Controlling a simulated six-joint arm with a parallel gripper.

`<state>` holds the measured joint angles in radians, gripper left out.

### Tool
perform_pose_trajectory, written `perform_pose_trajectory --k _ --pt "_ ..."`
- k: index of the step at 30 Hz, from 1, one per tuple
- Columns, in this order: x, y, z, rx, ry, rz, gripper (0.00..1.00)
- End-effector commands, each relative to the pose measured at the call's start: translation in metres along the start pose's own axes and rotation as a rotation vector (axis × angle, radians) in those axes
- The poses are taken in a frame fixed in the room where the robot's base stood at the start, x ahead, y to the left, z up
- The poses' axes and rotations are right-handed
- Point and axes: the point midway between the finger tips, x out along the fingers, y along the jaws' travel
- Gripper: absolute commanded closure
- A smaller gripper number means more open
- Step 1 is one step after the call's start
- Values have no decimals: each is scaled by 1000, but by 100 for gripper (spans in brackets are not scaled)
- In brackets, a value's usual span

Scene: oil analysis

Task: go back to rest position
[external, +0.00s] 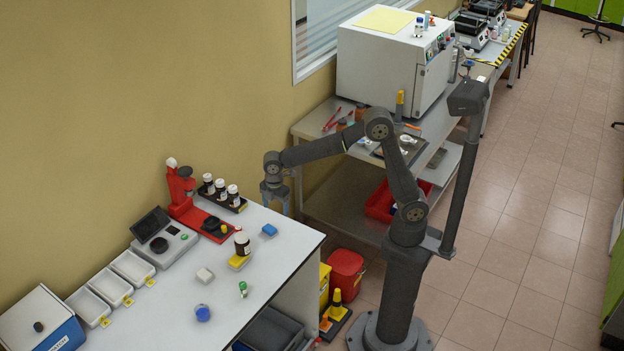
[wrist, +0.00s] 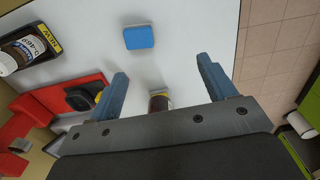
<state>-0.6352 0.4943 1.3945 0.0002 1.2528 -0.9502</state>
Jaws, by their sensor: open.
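My gripper (external: 274,205) hangs above the far right part of the white bench (external: 282,265) in the external view, with the arm stretched out to the left from its base. In the wrist view its two blue fingers (wrist: 166,82) are spread apart, with nothing held between them. A brown bottle (wrist: 159,102) shows below and between the fingers, partly hidden by the gripper body. A blue block (wrist: 139,37) lies on the bench ahead of the fingers; it also shows in the external view (external: 269,230).
A red stand (external: 181,187), a rack of dark bottles (external: 221,190), a scale (external: 164,240) and white trays (external: 131,268) line the wall. A dark bottle (external: 242,242) stands by a yellow piece. A large white oven (external: 375,70) stands on the back table. Floor right of my base is clear.

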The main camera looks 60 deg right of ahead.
Motion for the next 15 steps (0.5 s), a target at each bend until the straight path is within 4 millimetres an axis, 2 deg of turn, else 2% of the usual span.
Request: perform_pose_trajectory --k 11,15 --pt "18 -50 37 -8 0 0 23" --pt "35 -55 8 -13 -2 -2 23"
